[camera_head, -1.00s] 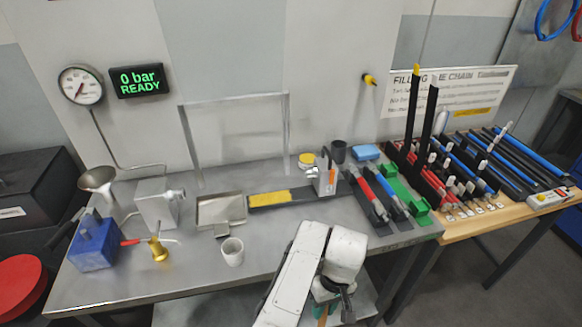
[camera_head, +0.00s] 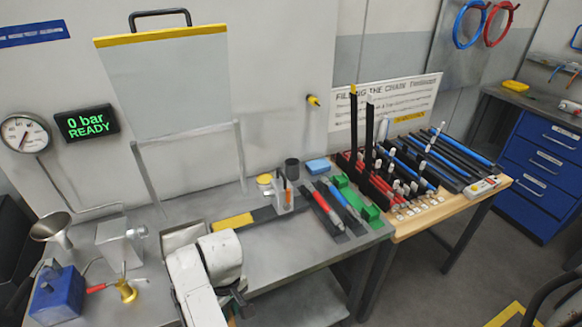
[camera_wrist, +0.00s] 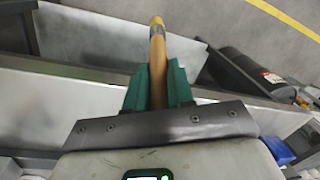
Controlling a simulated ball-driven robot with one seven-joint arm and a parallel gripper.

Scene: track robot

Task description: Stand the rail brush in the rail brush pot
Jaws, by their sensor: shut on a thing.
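My gripper (camera_wrist: 158,88) has green fingers shut on a wooden handle (camera_wrist: 157,65) with a yellow end and a grey band, likely the rail brush. In the wrist view it points away from me, over the bench edge and floor; no bristles show. In the head view my gripper (camera_head: 238,305) is low in the picture, in front of the bench, and the held thing is mostly hidden by my arm. A dark cup (camera_head: 291,169) stands upright at the back of the bench, apart from my gripper. It may be the rail brush pot.
A grey holder (camera_head: 281,198) with an orange item stands near the dark cup, beside a yellow-lidded jar (camera_head: 264,181). Red and blue tools lie right of it by a green block (camera_head: 370,212). A metal funnel (camera_head: 48,226) and blue box (camera_head: 56,292) are at left.

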